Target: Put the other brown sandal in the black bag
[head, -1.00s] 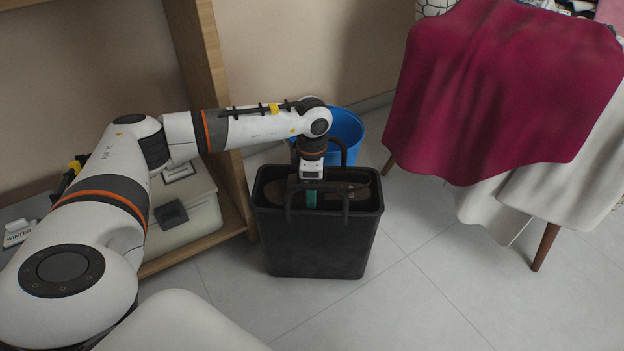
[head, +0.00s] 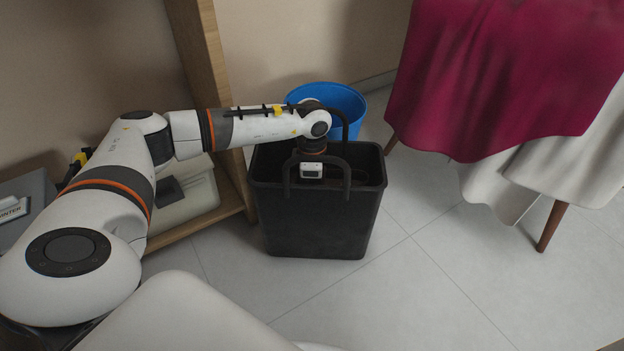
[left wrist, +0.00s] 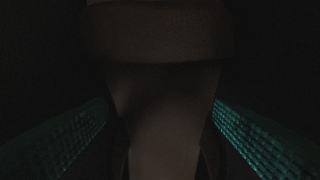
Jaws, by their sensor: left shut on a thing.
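The black bag (head: 318,228) stands upright on the floor in the middle of the head view, with its two handles raised. My left arm reaches in from the left and points down into the bag's opening. My left gripper's fingers are hidden inside the bag in the head view. In the dark left wrist view, the left gripper (left wrist: 163,135) is shut on the brown sandal (left wrist: 165,85), which lies between the green-lined fingers. Whether the sandal touches the bag's bottom is hidden. My right gripper is not in view.
A blue bin (head: 345,100) stands just behind the bag. A wooden shelf (head: 205,90) with boxes is at the left. A chair draped with a dark red cloth (head: 490,80) and white fabric (head: 510,190) is at the right. The tiled floor in front is clear.

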